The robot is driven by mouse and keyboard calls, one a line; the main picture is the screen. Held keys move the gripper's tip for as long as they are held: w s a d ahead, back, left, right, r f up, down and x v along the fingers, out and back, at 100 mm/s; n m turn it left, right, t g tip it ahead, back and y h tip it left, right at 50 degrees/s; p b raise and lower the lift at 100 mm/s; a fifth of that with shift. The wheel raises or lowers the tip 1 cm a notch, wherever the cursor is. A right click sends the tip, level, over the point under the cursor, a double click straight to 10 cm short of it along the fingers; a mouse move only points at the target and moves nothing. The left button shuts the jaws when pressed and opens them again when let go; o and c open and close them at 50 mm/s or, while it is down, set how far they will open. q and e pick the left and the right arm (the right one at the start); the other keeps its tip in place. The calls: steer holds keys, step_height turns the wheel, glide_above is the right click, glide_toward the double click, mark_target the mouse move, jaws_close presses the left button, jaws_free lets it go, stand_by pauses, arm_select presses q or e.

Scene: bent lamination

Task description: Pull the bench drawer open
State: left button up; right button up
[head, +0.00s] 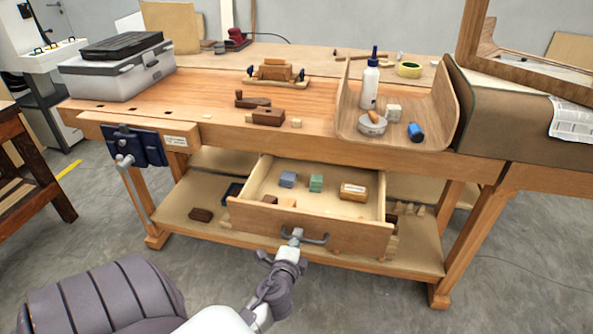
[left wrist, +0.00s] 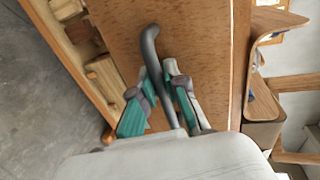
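The bench drawer (head: 311,228) stands pulled out from under the workbench (head: 225,100). Its inside shows. The dark bar handle (head: 316,239) is on the drawer front, which fills much of the left wrist view (left wrist: 190,35). My left gripper (head: 294,238) is at the left part of this handle. In the left wrist view its green and grey fingers (left wrist: 160,88) lie on both sides of the handle bar (left wrist: 152,50), closed up on it. Part of the handle is hidden between the fingers. My right gripper is not in view.
The drawer holds a blue block (head: 288,179), a green block (head: 316,183) and a labelled wooden block (head: 353,192). A lower shelf (head: 185,218) lies beneath. A vise (head: 137,147) is at the bench's left. A bent wood sheet (head: 432,118) holds a glue bottle (head: 370,85). Floor in front is clear.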

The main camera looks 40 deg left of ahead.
arm_select(q)
steer(key=shift+o, duration=0.4)
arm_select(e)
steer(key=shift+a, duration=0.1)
arm_select(q)
steer(key=v, duration=1.2)
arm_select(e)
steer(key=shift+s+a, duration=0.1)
arm_select(q)
steer(key=shift+d, duration=0.15)
